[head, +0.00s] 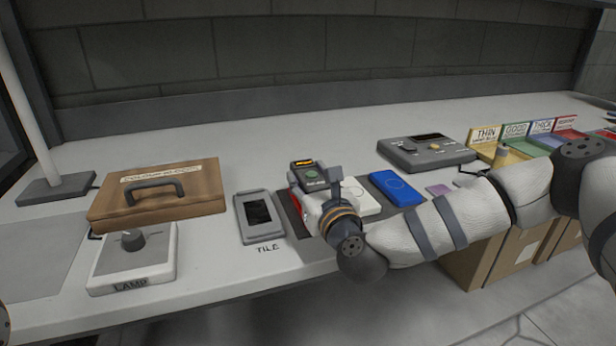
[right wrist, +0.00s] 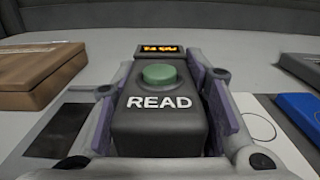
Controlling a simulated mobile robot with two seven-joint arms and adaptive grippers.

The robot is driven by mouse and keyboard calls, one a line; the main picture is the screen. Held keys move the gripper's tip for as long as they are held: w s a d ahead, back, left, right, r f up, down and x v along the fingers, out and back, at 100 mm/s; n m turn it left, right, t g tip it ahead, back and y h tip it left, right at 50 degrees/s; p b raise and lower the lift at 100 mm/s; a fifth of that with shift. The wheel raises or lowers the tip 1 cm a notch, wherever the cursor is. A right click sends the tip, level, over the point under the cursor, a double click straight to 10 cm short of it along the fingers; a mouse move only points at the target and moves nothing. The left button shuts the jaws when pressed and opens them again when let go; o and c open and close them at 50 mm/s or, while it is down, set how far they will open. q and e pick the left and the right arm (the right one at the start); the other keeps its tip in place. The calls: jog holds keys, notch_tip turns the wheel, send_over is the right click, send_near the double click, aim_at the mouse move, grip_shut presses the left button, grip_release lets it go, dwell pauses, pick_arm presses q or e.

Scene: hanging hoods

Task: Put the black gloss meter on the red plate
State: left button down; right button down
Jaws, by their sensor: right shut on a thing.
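The black gloss meter (head: 304,164) has a lit orange display and a green button. In the right wrist view the gloss meter (right wrist: 160,132) shows the word READ, with a finger on each side. My right gripper (head: 315,182) is shut on it, over the dark mat area at the bench's front. I cannot tell whether its underside touches the bench. The red plate (head: 571,135) is at the far right, last in a row of coloured plates with upright labels.
Yellow (head: 497,155), green (head: 520,147) and blue (head: 548,140) plates stand left of the red one. A grey console (head: 425,154), blue pad (head: 396,188), tile holder (head: 259,217), wooden case (head: 160,192) and lamp control (head: 133,258) occupy the bench. The back strip is clear.

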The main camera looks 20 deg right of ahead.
jog(key=shift+f, duration=0.2)
jog(key=c, duration=0.9)
grip_release()
jog(key=shift+f, duration=0.1)
